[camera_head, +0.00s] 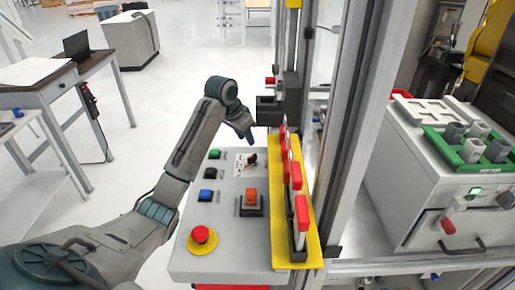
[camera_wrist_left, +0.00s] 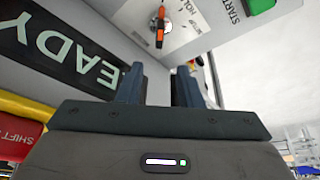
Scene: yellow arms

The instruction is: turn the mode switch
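The mode switch (camera_head: 252,159) sits on a white plate at the far part of the grey control panel (camera_head: 225,258). In the left wrist view the switch (camera_wrist_left: 159,26) shows an orange and dark knob beside printed lettering, beyond my fingertips. My left gripper (camera_head: 248,136) is above the far end of the panel, close to the switch. In the left wrist view its two dark fingers (camera_wrist_left: 159,88) stand apart with nothing between them, so it is open. A gap to the switch shows there. My right gripper is not in view.
The panel also has green (camera_head: 214,154), black (camera_head: 211,172) and blue (camera_head: 206,194) buttons, an orange button (camera_head: 251,196) and a red emergency stop (camera_head: 201,234). A yellow rack (camera_head: 283,244) with several red-topped pieces stands along the panel's right side, by a metal post (camera_head: 352,130).

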